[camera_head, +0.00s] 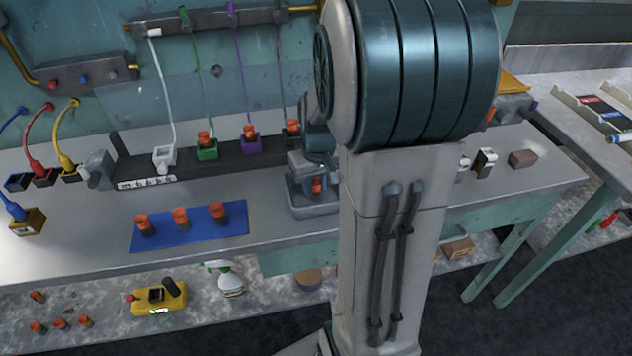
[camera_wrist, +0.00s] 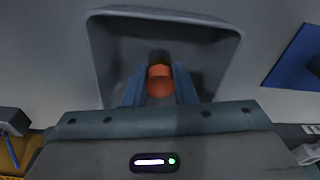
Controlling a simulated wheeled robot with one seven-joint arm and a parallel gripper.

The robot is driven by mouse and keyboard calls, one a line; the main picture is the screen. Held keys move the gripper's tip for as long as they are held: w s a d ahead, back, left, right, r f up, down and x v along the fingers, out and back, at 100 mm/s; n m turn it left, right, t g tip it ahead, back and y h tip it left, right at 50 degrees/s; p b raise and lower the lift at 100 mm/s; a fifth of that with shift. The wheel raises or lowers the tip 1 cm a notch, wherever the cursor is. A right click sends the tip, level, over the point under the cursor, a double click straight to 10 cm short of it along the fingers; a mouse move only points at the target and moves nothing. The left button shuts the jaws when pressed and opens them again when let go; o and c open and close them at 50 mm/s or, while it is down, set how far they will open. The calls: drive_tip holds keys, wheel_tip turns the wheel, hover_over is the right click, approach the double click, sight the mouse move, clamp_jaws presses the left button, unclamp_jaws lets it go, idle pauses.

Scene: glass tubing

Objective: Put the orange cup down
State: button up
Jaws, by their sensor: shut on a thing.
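My gripper (camera_wrist: 159,86) is shut on an orange cup (camera_wrist: 160,85), with one blue finger on each side of it. The cup has a dark end beyond the orange part. In the wrist view they are over the inside of a grey tray (camera_wrist: 235,45). In the head view the cup (camera_head: 317,185) shows small between my fingers at the tray (camera_head: 313,211), partly hidden by my arm. I cannot tell whether the cup touches the tray's floor.
A blue mat (camera_head: 190,237) with three similar orange-topped pieces lies left of the tray. Behind is a dark rack (camera_head: 185,168) with white, green and purple holders. A yellow box (camera_head: 158,299) and a spray bottle (camera_head: 228,278) stand on the lower shelf.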

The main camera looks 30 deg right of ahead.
drive_tip(key=o, duration=1)
drive_tip(key=shift+f, duration=0.1)
drive_tip(key=shift+c, duration=0.2)
wheel_tip(320, 180, up, 12)
drive_tip(key=s+p, duration=0.1)
drive_tip(key=s+a+f+t, duration=0.1)
drive_tip(key=s+a+f, duration=0.1)
drive_tip(key=s+a, duration=0.9)
drive_tip(key=shift+a+f+n, duration=0.3)
drive_tip(key=shift+a+n, duration=0.1)
drive_tip(key=shift+a, duration=0.05)
drive_tip(key=shift+s+r+p, duration=0.1)
drive_tip(key=shift+r+p, duration=0.45)
